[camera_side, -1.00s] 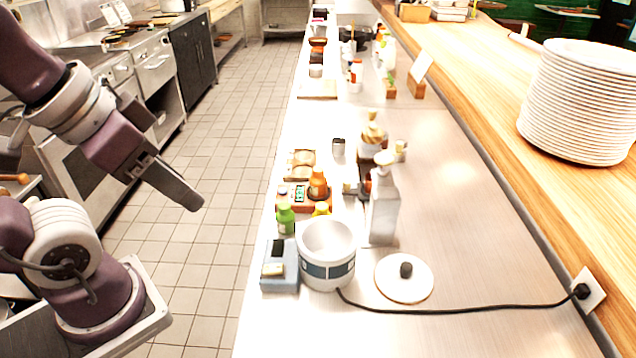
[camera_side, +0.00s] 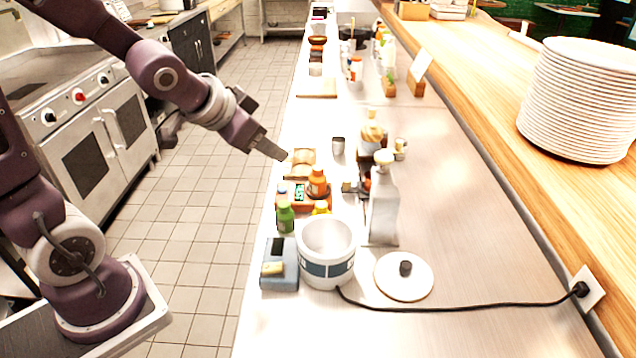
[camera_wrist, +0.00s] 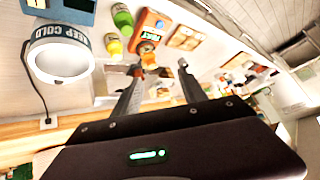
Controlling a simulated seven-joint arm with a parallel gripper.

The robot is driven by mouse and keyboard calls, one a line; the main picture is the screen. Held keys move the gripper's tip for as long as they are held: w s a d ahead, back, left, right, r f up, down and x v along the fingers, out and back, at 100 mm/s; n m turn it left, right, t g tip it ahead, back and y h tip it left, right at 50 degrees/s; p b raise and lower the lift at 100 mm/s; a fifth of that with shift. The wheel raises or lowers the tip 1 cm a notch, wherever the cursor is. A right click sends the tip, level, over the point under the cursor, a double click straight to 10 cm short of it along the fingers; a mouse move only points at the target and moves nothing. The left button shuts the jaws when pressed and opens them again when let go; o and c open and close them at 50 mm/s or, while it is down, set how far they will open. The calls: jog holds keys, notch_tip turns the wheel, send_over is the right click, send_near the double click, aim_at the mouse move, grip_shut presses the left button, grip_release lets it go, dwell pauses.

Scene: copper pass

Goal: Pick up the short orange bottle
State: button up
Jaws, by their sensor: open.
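A green bottle (camera_side: 285,217) and a yellow-topped bottle (camera_side: 321,208) stand close by. A white pot (camera_side: 327,268) with a cord is nearer the camera. Wooden boards (camera_side: 302,157) lie behind the tray.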

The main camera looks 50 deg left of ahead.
jog(key=x, duration=0.6)
jog(key=m+t+h, duration=0.1)
jog(key=t+h, duration=0.2)
jog(key=h, duration=0.1)
send_near(328, 185)
jog(key=shift+w+d+r, duration=0.2)
jog(key=shift+w+r, duration=0.6)
jog(key=shift+r, duration=0.15)
jog(key=shift+w+d+f+t, duration=0.1)
jog(key=shift+f+t, duration=0.05)
jog(key=shift+t, duration=0.15)
jog(key=x, duration=0.7)
jog(key=shift+w, duration=0.2)
jog(key=shift+s, duration=0.1)
grip_shut()
